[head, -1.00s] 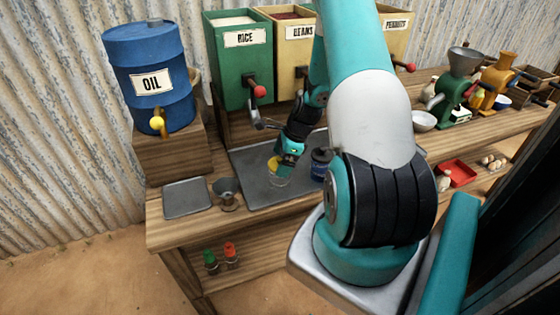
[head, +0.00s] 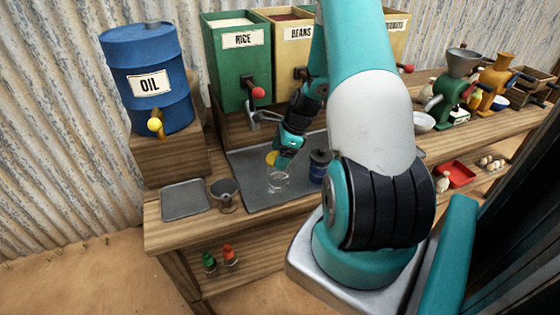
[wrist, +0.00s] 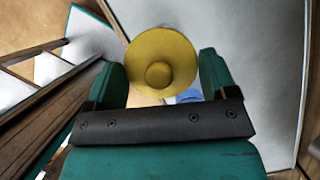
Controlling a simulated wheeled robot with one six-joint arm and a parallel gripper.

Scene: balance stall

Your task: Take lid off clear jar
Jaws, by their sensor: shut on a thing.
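The clear jar (head: 278,183) stands upright on the grey tray (head: 246,198), and its top looks uncovered. The yellow lid (head: 271,158) is above and slightly behind the jar, apart from it. My gripper (head: 283,160) is shut on the lid and holds it in the air. In the wrist view the lid (wrist: 161,57) is a round yellow disc with a central knob, between the two green fingers. The jar is mostly hidden in the wrist view.
A dark blue jar with a black lid (head: 319,167) stands close on the right. A metal cup (head: 225,195) and a small grey tray (head: 185,200) are on the left. The green rice bin (head: 240,60) and its red-knobbed lever (head: 257,93) rise behind. The tray's front left is bare.

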